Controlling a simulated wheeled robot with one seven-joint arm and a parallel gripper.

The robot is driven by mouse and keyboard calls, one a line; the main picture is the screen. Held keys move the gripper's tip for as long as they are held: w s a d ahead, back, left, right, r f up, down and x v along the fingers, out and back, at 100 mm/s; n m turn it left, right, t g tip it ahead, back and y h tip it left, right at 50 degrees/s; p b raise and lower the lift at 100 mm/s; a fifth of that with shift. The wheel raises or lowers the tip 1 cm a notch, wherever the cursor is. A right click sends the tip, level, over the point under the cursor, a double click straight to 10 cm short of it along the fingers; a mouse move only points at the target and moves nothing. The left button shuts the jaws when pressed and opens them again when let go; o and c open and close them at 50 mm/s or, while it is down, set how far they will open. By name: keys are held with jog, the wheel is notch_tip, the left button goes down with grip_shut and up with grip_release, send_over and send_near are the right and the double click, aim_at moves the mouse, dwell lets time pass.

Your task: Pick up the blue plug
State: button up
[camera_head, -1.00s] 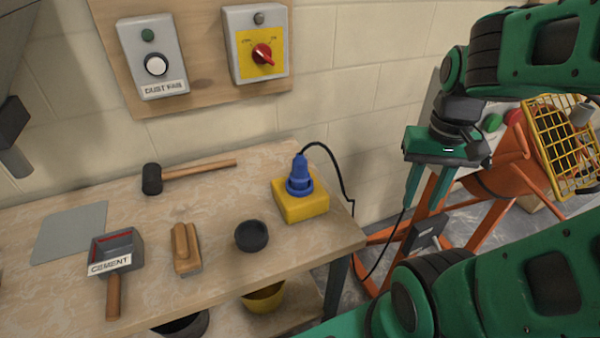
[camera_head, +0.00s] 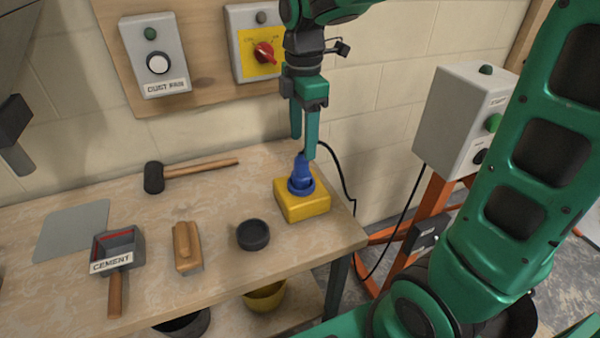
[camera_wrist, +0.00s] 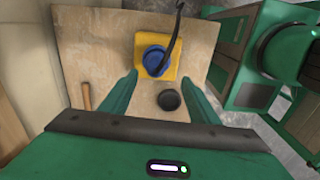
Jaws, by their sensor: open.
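The blue plug (camera_head: 301,175) stands upright in a blue socket on top of a yellow box (camera_head: 303,208) near the right end of the workbench. A black cable runs from the plug's top toward the wall. My gripper (camera_head: 304,148) is open, pointing down, with its green fingertips just above and about level with the plug's top. In the wrist view the plug (camera_wrist: 155,58) lies ahead of and between the two spread fingers (camera_wrist: 160,78). The fingers do not appear to touch it. One finger partly hides the plug's top in the head view.
On the workbench (camera_head: 225,278) lie a black round bowl (camera_head: 253,235), a wooden float (camera_head: 187,246), a cement scoop (camera_head: 117,250), a mallet (camera_head: 154,178) and a grey sheet (camera_head: 72,232). Wall switch boxes (camera_head: 155,55) hang behind. A grey control box (camera_head: 462,115) stands at right.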

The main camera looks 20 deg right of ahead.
aim_at(301, 169)
jog(key=shift+w+a+f, duration=0.1)
jog(key=shift+a+f, duration=0.15)
jog(key=shift+f, duration=0.1)
notch_tip(301, 169, down, 4)
jog(key=shift+r, duration=0.2)
jog(key=shift+w+d+f, duration=0.1)
jog(key=shift+w+f, duration=0.05)
jog(key=shift+f, duration=0.95)
jog(key=shift+w+d+f, duration=0.1)
jog(key=shift+f, duration=0.95)
jog(key=shift+w+d+f, duration=0.1)
jog(key=shift+w+f, duration=0.05)
jog(key=shift+f, duration=0.95)
jog(key=c, duration=1)
jog(key=shift+r, duration=0.1)
